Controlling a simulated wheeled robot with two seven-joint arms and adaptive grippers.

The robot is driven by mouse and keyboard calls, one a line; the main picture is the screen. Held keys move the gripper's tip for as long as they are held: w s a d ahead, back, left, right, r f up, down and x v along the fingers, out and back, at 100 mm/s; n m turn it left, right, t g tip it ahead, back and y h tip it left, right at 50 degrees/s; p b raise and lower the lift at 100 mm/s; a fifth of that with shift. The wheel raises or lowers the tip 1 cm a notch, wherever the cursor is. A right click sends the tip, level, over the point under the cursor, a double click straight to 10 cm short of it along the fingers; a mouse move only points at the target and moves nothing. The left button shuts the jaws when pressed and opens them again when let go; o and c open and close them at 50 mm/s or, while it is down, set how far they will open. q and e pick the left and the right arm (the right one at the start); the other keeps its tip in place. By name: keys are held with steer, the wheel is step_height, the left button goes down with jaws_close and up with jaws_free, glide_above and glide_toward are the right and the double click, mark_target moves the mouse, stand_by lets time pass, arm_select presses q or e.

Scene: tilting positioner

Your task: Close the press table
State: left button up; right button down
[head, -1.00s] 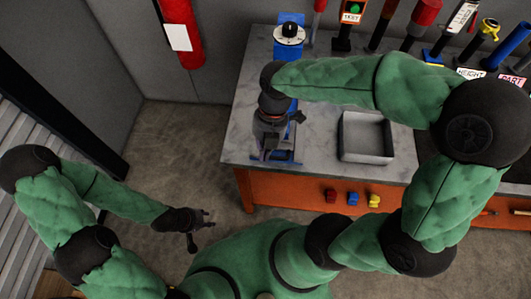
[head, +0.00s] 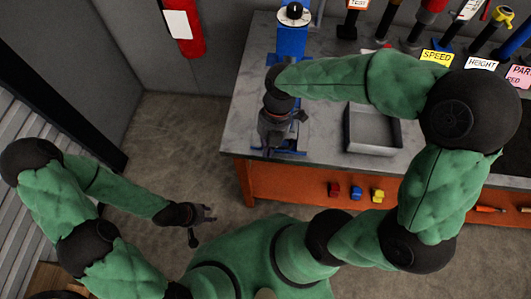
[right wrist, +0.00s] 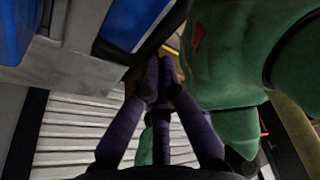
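The press table is a blue device (head: 292,42) on the grey bench at the upper middle of the head view, with a white-and-black dial on top. My right gripper and wrist hide much of its lower part. Blue plates (right wrist: 150,18) fill the upper left of the right wrist view. My right gripper (right wrist: 160,68) has its dark fingers together beside and below the blue plates; I see nothing held between them, and cannot tell whether it touches a plate. My left gripper (head: 202,222) is open and empty over the floor, left of the bench.
A grey tray (head: 372,148) stands on the bench right of my right gripper. Several labelled tools stand along the back. Red, blue and yellow pieces (head: 355,192) are on the orange bench front. A red cylinder (head: 184,28) hangs on the wall. Floor left of the bench is clear.

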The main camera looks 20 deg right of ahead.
steer(key=w+d+p, duration=0.1)
steer(key=w+d, duration=0.1)
steer(key=w, duration=0.1)
steer(key=w+d+p, duration=0.1)
steer(key=w+d, duration=0.1)
steer(key=w, duration=0.2)
steer(key=w+d, duration=0.3)
steer(key=w, duration=0.1)
steer(key=shift+w+p, duration=0.25)
steer(key=shift+p, duration=0.15)
